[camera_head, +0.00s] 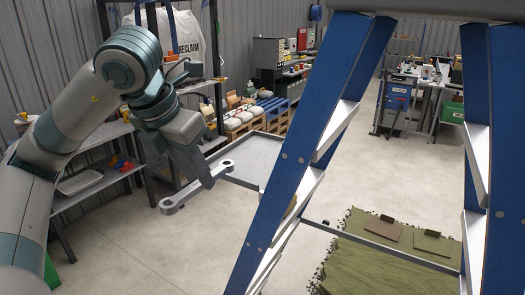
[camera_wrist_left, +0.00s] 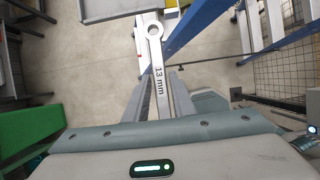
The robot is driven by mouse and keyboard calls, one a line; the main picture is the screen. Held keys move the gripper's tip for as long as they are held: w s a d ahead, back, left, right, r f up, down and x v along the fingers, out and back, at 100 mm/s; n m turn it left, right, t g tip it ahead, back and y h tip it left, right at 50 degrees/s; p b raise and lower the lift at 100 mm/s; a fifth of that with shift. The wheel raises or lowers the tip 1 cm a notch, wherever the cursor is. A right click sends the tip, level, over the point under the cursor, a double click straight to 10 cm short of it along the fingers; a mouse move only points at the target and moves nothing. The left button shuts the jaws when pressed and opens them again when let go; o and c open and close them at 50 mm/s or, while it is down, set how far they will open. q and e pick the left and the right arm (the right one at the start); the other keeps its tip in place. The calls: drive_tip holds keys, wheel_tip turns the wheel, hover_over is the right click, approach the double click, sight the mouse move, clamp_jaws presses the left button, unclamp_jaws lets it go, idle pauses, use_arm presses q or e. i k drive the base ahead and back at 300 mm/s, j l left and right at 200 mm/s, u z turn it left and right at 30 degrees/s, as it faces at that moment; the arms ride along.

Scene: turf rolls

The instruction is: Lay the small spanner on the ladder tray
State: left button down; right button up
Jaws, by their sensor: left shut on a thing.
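The small spanner (camera_head: 184,195) is grey, with a ring at each end, in the head view. In the left wrist view the spanner (camera_wrist_left: 157,65) carries the marking "13 mm", and its far ring appears at the tray's edge. My left gripper (camera_head: 207,182) is shut on the spanner's shank and holds it in the air. The ladder tray (camera_head: 252,148) is a flat grey tray at the blue ladder, right of and behind my gripper. The tray's edge (camera_wrist_left: 110,10) also shows at the top of the left wrist view. My right gripper is not in view.
The blue ladder leg (camera_head: 295,160) stands right of the tray and hides part of it. A shelf (camera_head: 105,178) with a light bin is at the left. Green turf (camera_head: 365,265) lies at the lower right. The floor below the spanner is clear.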

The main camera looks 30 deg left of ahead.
sight(244, 153)
drive_tip(key=i, duration=0.9)
